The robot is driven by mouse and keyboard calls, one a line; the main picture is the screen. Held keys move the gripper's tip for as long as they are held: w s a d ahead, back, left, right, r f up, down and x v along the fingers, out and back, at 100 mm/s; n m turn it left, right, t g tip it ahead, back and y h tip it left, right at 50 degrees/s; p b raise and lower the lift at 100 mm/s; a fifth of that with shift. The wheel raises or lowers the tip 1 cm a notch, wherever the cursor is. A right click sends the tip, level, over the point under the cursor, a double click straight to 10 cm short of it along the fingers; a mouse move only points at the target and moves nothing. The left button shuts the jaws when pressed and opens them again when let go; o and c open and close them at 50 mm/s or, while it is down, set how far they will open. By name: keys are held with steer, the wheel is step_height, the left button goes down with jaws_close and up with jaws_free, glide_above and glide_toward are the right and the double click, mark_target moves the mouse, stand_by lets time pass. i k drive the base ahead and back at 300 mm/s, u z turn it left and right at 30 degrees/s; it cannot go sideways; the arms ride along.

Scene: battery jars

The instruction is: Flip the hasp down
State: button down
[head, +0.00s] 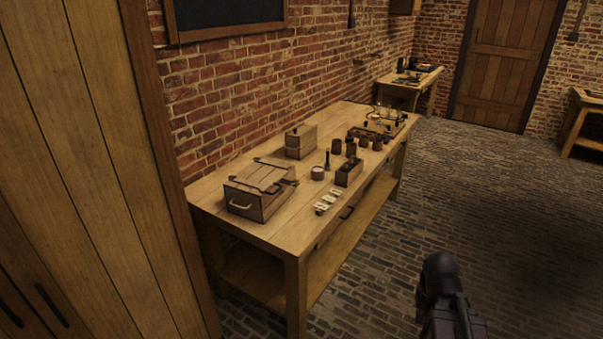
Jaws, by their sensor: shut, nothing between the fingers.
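A wooden chest (243,203) with dark metal straps on its lid stands on the near left part of the long workbench. Its lid (262,176) looks closed. A pale handle (239,205) is on its near end. A small dark fitting (273,189) shows at the lid's right front edge; it may be the hasp, but it is too small to tell whether it is up or down. A dark part of my arm rises at the bottom right, over the floor and well apart from the bench. My gripper's fingers do not show.
The workbench (223,222) also bears a second wooden box (300,141), a round pale pot (317,173), several brown jars (337,146), an open wooden holder (349,173) and pale cards (328,202). A tall wooden cabinet (90,150) stands at left. The brick floor (480,190) right of the bench is clear.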

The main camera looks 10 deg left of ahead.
mark_target(284, 181)
steer(key=z, duration=0.15)
steer(key=i, duration=1.15)
steer(key=u, duration=0.25)
